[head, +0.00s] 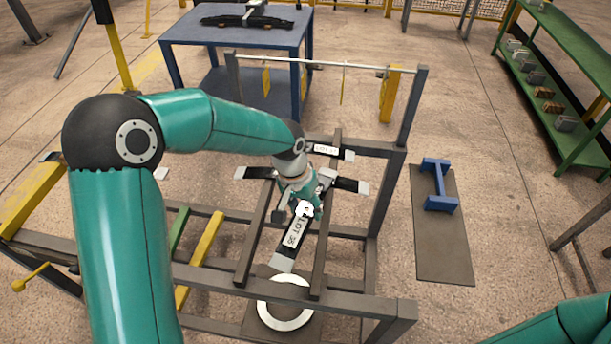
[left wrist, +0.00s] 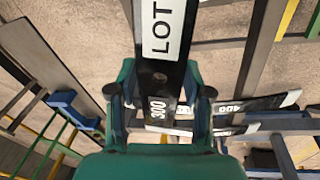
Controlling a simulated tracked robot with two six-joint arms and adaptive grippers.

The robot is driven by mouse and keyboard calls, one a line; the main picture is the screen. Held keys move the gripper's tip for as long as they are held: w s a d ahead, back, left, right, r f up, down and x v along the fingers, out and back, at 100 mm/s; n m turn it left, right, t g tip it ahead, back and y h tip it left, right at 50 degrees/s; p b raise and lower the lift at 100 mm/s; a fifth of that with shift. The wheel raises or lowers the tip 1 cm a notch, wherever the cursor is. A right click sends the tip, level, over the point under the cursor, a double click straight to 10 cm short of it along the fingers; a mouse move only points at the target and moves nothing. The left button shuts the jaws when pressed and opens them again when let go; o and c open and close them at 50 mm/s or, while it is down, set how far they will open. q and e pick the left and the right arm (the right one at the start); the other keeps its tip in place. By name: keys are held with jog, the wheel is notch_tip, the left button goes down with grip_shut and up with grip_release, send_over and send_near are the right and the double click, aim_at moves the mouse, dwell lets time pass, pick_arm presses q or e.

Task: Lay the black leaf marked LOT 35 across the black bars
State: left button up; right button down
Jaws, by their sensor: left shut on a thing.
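The black leaf marked LOT 35 (head: 289,245) has a white label and pale ends. My left gripper (head: 301,203) is shut on it, with one finger on each side. My right gripper is out of view.
Another dark leaf (head: 349,185) with pale ends lies crosswise behind my gripper. A labelled leaf (head: 326,150) is further back. A white ring (head: 285,325) is below the bars' near end. A blue stand (head: 438,185) is on a dark mat (head: 440,250) at right.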

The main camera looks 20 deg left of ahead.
pick_arm(q)
jog(key=shift+w+d+r, duration=0.1)
jog(key=shift+w, duration=0.05)
jog(key=shift+d, duration=0.1)
jog(key=shift+d, duration=0.1)
jog(key=n, duration=0.1)
jog(key=a+n, duration=0.1)
jog(key=n, duration=0.1)
jog(key=w+n, duration=0.1)
jog(key=n, duration=0.1)
jog(key=shift+a+t+y+b, duration=0.2)
jog(key=shift+t+y+b, duration=0.1)
jog(key=shift+b, duration=0.05)
jog(key=w+a+n, duration=0.1)
jog(key=n, duration=0.4)
jog(key=w+a+n+y+b, duration=0.1)
jog(key=a+n, duration=0.1)
jog(key=n, duration=0.3)
jog(key=w+a+r+n+y, duration=0.1)
jog(key=a+n, duration=0.1)
jog(key=n, duration=0.3)
jog(key=shift+n, duration=0.4)
